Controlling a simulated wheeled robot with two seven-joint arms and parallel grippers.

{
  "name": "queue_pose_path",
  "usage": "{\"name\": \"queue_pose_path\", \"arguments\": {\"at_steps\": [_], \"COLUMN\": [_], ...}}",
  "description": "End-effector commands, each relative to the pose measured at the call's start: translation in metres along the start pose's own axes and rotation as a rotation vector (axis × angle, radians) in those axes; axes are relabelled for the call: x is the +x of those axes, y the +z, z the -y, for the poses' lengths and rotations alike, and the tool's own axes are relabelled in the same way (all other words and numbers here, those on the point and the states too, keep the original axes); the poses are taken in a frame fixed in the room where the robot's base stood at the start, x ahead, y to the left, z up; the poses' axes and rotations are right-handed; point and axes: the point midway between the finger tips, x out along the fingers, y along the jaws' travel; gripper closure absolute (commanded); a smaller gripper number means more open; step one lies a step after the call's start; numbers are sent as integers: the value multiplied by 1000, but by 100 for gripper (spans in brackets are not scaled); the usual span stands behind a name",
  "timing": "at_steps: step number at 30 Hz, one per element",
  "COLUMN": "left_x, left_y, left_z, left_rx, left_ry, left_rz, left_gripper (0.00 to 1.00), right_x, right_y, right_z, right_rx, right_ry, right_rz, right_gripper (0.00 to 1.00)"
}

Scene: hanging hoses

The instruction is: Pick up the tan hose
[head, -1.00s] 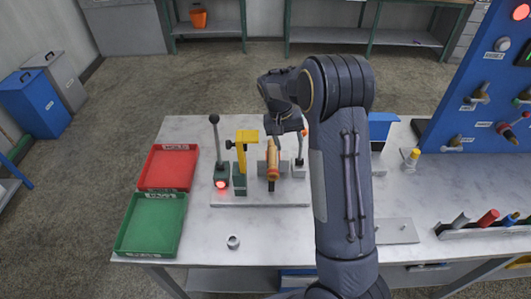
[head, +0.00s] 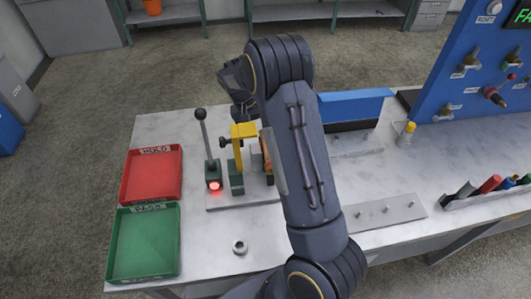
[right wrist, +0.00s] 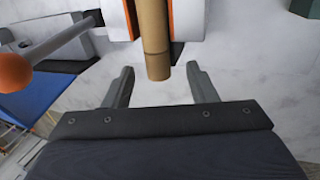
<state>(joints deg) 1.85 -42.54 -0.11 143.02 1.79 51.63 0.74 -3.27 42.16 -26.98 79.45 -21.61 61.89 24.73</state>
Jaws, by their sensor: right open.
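A tan cylinder, which looks like the tan hose (right wrist: 153,36), shows at the top middle of the right wrist view, between white and orange parts. Its lower end lies in line with the gap between my right gripper's (right wrist: 160,68) fingertips. The two grey fingers are apart with nothing gripped; I cannot tell the depth between them and the tan end. In the head view my right arm hides my right gripper and most of the tan and orange piece, leaving only an orange sliver (head: 265,158) beside the yellow clamp (head: 243,131). My left gripper is out of view.
A red tray (head: 151,178) and a green tray (head: 143,245) lie at the table's left. A lever (head: 204,135) with a red light stands by the clamp. A blue panel (head: 455,88) stands at right.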

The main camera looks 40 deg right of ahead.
Motion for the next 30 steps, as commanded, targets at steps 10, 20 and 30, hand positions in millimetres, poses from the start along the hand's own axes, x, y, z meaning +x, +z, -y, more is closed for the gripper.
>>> {"name": "queue_pose_path", "arguments": {"at_steps": [10, 20, 30], "left_x": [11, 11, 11], "left_y": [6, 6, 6], "left_z": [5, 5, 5], "left_rx": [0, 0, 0], "left_ry": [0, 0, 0], "left_rz": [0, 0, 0], "left_gripper": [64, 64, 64], "right_x": [20, 20, 20], "right_y": [0, 0, 0], "right_z": [0, 0, 1], "right_rx": [0, 0, 1], "right_ry": [-1, -1, -2], "right_rz": [-1, -1, 0], "right_gripper": [48, 89, 100]}}
